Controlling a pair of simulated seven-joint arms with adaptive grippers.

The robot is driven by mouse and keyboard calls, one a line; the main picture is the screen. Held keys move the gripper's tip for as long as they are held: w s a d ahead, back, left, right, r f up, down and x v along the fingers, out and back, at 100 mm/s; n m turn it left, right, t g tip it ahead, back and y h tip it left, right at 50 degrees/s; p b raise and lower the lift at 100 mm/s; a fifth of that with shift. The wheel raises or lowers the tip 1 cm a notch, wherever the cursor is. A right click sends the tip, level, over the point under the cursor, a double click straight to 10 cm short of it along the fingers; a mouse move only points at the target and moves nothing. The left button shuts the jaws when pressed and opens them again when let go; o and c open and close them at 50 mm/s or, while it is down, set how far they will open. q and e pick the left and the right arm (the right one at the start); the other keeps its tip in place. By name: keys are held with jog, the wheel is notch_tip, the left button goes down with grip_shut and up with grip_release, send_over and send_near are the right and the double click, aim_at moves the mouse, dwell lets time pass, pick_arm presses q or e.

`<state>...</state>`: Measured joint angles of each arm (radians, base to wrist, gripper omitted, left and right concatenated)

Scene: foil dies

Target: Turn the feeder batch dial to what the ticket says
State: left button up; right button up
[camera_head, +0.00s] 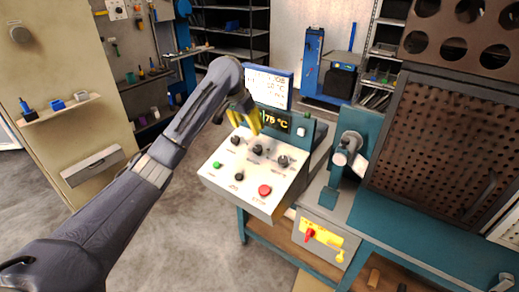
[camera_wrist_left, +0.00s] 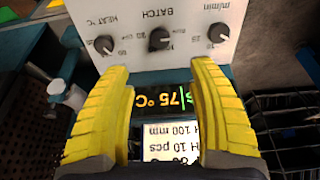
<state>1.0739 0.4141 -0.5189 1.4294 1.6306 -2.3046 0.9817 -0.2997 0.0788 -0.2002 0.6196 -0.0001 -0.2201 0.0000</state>
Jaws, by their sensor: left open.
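The batch dial (camera_wrist_left: 158,39) is the black middle knob of a row of three on the white panel, under the word BATCH. It also shows in the head view (camera_head: 257,150). The ticket (camera_head: 268,88) looks to be the white, blue-framed sheet above the panel. Part of it shows upside down in the left wrist view (camera_wrist_left: 170,148), with "10 pcs" and "100 mm" readable; the rest is cut off or too small. My left gripper (camera_head: 246,119) is open and empty, with yellow fingers (camera_wrist_left: 160,70) above the panel's back edge, apart from the dial. My right gripper is out of view.
The heat knob (camera_wrist_left: 104,45) and the m/min knob (camera_wrist_left: 218,32) flank the batch dial. A display (camera_head: 276,121) reads 75 °C. Green (camera_head: 217,165) and red (camera_head: 265,190) buttons sit toward the panel's front. A perforated cage (camera_head: 432,130) stands at right.

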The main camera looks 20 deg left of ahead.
aim_at(257, 148)
pick_arm(q)
jog(key=x, duration=1.5)
jog(key=shift+s, duration=0.15)
jog(key=shift+o, duration=0.2)
grip_shut()
